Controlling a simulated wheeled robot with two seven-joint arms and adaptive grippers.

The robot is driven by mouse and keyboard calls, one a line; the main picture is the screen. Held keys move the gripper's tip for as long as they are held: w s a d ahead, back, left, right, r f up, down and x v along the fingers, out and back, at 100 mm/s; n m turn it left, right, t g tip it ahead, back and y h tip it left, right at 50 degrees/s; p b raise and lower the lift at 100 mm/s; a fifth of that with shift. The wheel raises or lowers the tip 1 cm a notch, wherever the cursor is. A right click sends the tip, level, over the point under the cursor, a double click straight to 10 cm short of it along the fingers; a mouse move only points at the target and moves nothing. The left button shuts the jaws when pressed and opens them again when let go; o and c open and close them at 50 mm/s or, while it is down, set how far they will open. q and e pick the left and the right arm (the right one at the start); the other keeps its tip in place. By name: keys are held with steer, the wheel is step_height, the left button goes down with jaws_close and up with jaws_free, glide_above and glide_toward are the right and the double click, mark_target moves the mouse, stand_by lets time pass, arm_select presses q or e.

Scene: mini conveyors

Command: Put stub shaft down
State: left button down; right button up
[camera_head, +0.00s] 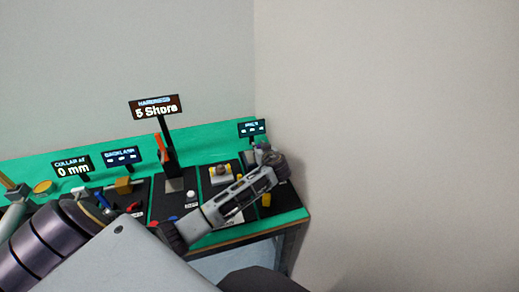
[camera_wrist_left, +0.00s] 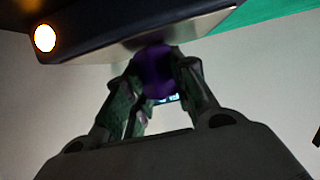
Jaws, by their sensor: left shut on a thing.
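My left gripper (camera_head: 262,177) reaches in from the lower left over the right part of the green bench. Its fingers are shut on a round, dark purple end of a part, taken to be the stub shaft (camera_wrist_left: 157,72), in the left wrist view. In the head view a grey-purple shape (camera_head: 270,157) shows at the fingertips, near the bench's back right corner. The rest of the shaft is hidden. I cannot tell whether it touches anything below it. My right gripper is not in view.
The green bench (camera_head: 205,150) carries dark mats with several small parts. A sign reading "5 Shore" (camera_head: 155,107) stands at the back, and one reading "0 mm" (camera_head: 72,167) at the left. A yellow piece (camera_head: 266,199) lies near the right edge. A dark panel (camera_wrist_left: 110,30) fills the wrist view's top.

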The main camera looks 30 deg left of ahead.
arm_select(q)
steer(key=shift+f, duration=0.1)
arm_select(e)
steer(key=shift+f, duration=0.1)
arm_select(q)
steer(key=c, duration=1.2)
jaws_free()
steer(key=shift+c, duration=0.2)
steer(key=shift+o, duration=0.2)
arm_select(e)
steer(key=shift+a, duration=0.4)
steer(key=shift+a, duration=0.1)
arm_select(q)
steer(key=shift+d+r, duration=0.1)
steer(key=shift+r, duration=0.1)
steer(key=v, duration=1.1)
steer(key=shift+s+d, duration=0.25)
steer(key=shift+s, duration=0.1)
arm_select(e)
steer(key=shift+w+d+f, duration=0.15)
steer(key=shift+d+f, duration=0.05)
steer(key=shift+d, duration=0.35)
